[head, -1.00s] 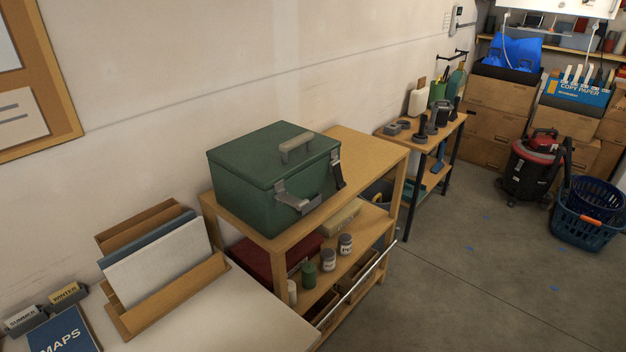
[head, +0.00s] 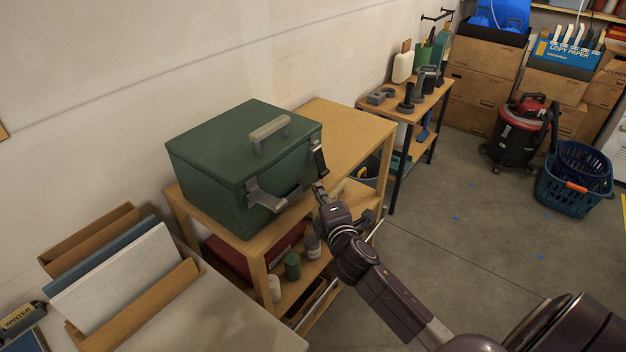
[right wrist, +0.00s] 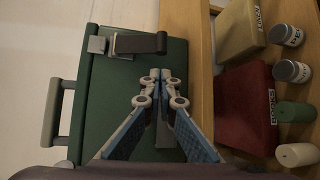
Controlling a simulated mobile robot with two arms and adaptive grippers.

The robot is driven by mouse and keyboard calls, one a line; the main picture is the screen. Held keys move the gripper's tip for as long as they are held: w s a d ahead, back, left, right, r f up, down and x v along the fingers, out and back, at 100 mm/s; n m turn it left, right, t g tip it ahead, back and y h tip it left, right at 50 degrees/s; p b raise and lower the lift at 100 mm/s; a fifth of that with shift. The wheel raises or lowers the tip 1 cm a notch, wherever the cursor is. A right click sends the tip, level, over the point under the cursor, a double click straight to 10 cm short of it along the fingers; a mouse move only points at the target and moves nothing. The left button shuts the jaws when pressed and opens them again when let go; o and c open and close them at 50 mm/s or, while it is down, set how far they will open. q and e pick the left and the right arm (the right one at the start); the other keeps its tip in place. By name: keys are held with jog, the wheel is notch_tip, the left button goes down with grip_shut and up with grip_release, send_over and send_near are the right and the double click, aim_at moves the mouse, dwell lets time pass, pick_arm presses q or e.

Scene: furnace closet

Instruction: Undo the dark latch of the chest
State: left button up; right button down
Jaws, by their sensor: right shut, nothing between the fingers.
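The green chest (head: 215,165) stands on the wooden shelf unit with its lid down. Its dark latch (head: 319,158) hangs over the front at the right end; in the right wrist view the dark latch (right wrist: 140,43) runs from a grey mount. A grey latch (head: 265,197) is at the left end of the front. My right gripper (head: 319,190) is shut and empty, in front of the chest just below the dark latch. In the right wrist view its fingertips (right wrist: 160,74) are close to the strap, seemingly apart from it. My left gripper is out of view.
The wooden shelf unit (head: 352,130) has a clear top right of the chest. Jars and boxes, with a red box (right wrist: 245,110), sit on its lower shelf. A file holder (head: 150,300) stands on a white table at the left. A wall is behind the chest.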

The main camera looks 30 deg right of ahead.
aim_at(321, 163)
jog(key=x, duration=0.4)
jog(key=shift+w+d, duration=0.1)
jog(key=shift+w, duration=0.25)
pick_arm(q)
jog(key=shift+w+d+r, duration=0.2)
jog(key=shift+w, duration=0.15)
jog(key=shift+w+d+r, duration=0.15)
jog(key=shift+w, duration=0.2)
pick_arm(e)
jog(key=shift+w+f, duration=0.1)
jog(key=shift+f, duration=0.05)
pick_arm(q)
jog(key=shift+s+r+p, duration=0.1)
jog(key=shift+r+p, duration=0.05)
jog(key=shift+p, duration=0.2)
